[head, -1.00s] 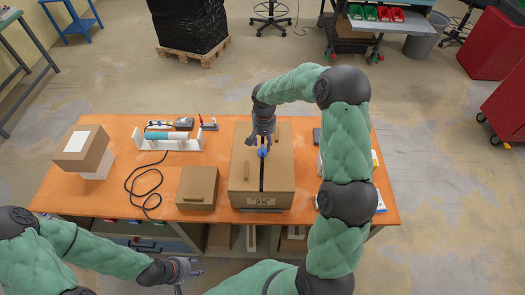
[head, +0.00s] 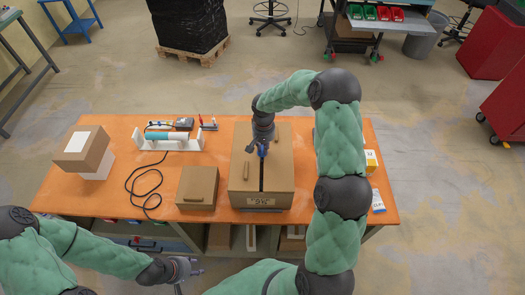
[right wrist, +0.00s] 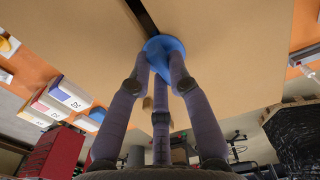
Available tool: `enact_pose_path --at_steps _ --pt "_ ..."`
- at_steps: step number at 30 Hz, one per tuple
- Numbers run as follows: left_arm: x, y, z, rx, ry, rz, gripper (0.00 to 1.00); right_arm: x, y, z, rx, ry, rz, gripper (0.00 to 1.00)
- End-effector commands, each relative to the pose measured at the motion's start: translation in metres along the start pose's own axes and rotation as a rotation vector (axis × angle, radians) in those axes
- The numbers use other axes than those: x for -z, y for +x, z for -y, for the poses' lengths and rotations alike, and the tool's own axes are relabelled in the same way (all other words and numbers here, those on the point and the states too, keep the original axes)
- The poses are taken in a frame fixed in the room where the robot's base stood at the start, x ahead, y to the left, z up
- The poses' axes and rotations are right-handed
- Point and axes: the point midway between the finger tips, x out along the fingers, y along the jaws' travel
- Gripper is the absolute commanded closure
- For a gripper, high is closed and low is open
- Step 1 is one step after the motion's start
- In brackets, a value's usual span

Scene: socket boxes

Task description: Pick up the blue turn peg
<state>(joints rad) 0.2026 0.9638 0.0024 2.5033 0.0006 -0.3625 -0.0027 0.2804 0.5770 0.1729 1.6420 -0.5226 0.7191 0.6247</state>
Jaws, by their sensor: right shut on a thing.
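The blue turn peg (head: 262,151) is at the dark slot in the top of the large brown box (head: 240,185), mostly covered by my right gripper in the head view. My right gripper (head: 263,146) comes down from above and is shut on the peg. In the right wrist view the rounded blue peg (right wrist: 165,46) sits between my fingertips, against the box face beside the slot. My left gripper (head: 198,267) is empty, its fingers apart, in front of the table's near edge.
The orange table (head: 100,190) also holds a smaller brown box (head: 197,187), a stacked box (head: 85,150) at left, a white stand with a blue-and-white cylinder (head: 165,137), and a black cable (head: 143,185). Small packages (head: 371,160) lie at right, beside my right arm.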

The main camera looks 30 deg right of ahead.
Motion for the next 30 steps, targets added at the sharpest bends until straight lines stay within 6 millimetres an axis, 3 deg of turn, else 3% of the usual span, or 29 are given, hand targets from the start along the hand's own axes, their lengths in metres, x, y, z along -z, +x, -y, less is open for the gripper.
enact_pose_path --at_steps 8,15,26,30 --pt "0.0 0.002 0.001 0.0 0.0 0.0 0.6 0.0 -0.006 0.0 0.0 0.0 -0.001 1.0" --pt "0.0 0.008 0.003 0.0 0.0 0.0 0.6 -0.001 -0.034 0.0 0.0 0.001 -0.003 1.0" --pt "0.001 0.014 0.005 0.0 0.0 0.0 0.6 -0.052 -0.094 0.003 0.001 -0.001 -0.005 1.0" --pt "0.001 0.018 0.007 0.0 0.0 0.0 0.6 -0.081 -0.104 0.004 0.0 -0.002 -0.002 1.0"
